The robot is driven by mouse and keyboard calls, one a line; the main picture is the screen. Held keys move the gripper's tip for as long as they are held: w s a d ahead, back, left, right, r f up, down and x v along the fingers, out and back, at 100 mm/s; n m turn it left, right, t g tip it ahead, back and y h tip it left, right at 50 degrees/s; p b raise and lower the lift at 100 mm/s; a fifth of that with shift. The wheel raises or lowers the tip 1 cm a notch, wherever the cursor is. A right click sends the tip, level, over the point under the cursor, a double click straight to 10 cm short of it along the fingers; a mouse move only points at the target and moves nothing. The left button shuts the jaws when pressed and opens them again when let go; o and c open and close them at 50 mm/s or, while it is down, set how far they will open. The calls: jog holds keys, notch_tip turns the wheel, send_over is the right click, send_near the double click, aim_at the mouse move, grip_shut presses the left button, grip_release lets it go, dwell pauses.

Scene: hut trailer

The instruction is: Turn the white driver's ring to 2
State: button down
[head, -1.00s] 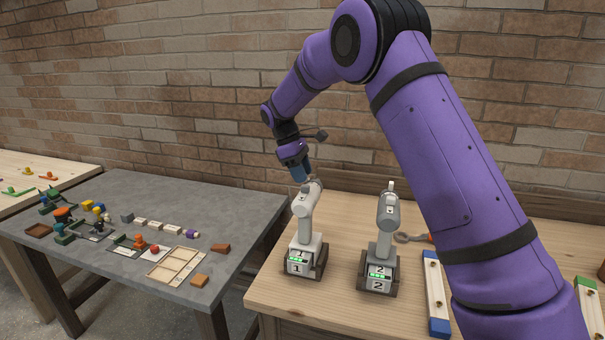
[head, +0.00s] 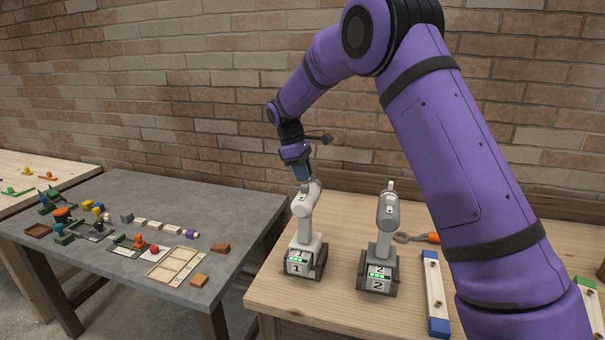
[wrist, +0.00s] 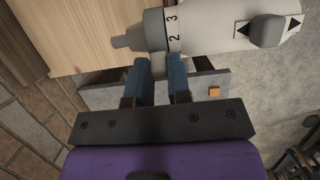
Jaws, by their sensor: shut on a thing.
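The white driver (head: 305,228) stands upright in its holder marked 1 on the wooden table. Its body also shows in the wrist view (wrist: 208,22), with a ring (wrist: 172,32) near the nose carrying the numbers 2 and 3. My gripper (head: 304,178) is at the top of the white driver. In the wrist view, my gripper's two blue fingers (wrist: 160,68) are shut on a small grey tab (wrist: 158,60) on the ring's side. The pointer mark for the ring is not clear to me.
A grey driver (head: 387,215) stands close to the right in a holder marked 2. A blue-ended wooden bar (head: 434,295) and an orange-handled tool (head: 420,238) lie further right. A grey table (head: 235,205) with small parts is at the left.

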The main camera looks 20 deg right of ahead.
aim_at(315, 180)
jog(key=t+y, duration=0.1)
jog(key=s+d+t+y, duration=0.1)
jog(key=y, duration=0.1)
jog(key=shift+d+r, duration=0.3)
jog(key=shift+r, duration=0.1)
jog(key=shift+s+d+t+y, duration=0.25)
jog(key=shift+t+y, duration=0.25)
jog(key=shift+y, duration=0.2)
jog(key=shift+s+d+t+y, duration=0.15)
jog(key=shift+d+t+y, duration=0.1)
jog(key=shift+t+y, duration=0.35)
jog(key=c, duration=1.1)
grip_release()
jog(key=shift+o, duration=0.2)
jog(key=v, duration=1.1)
jog(key=shift+d, duration=0.15)
